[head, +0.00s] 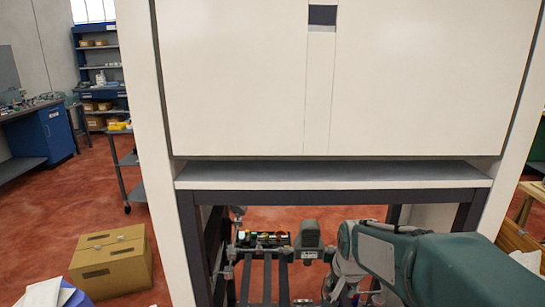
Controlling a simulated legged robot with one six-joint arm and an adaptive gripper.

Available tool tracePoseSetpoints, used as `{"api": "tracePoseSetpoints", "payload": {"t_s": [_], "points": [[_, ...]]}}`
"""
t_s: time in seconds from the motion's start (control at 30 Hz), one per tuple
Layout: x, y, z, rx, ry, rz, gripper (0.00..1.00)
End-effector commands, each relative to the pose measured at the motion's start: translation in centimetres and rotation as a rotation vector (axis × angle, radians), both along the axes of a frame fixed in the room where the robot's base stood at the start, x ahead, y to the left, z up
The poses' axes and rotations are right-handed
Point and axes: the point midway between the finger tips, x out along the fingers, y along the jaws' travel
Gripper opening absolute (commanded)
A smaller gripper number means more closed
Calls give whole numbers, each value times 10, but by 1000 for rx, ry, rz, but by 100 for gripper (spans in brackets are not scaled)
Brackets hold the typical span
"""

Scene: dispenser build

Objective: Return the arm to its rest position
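My arm, green and grey, enters from the lower right and reaches left in front of the dark-framed opening under the white dispenser cabinet (240,90). Its wrist is near the bottom middle. My gripper (236,248) appears to be at the left end of the arm, by the left side of the opening. Its fingers are small and blend with the dark frame, so I cannot tell whether they are open or shut, or whether they hold anything. A dark strip with small coloured items (264,238) shows beside the wrist; what bears it is unclear.
A grey ledge (330,175) crosses the cabinet above my arm. Dark frame posts (191,240) stand close around it. A cardboard box (112,262) sits on the red floor at left. A cart (130,160), shelves (100,70) and a blue workbench (45,135) stand farther back.

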Motion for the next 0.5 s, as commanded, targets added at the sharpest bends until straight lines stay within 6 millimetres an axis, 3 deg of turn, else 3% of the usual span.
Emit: {"api": "tracePoseSetpoints", "payload": {"t_s": [0.03, 0.2, 0.5], "points": [[-14, 0, 13, -10, -16, 29, 57], [-59, 0, 44, -51, -53, 140, 57], [-143, 0, 74, -132, -116, 331, 57]]}}
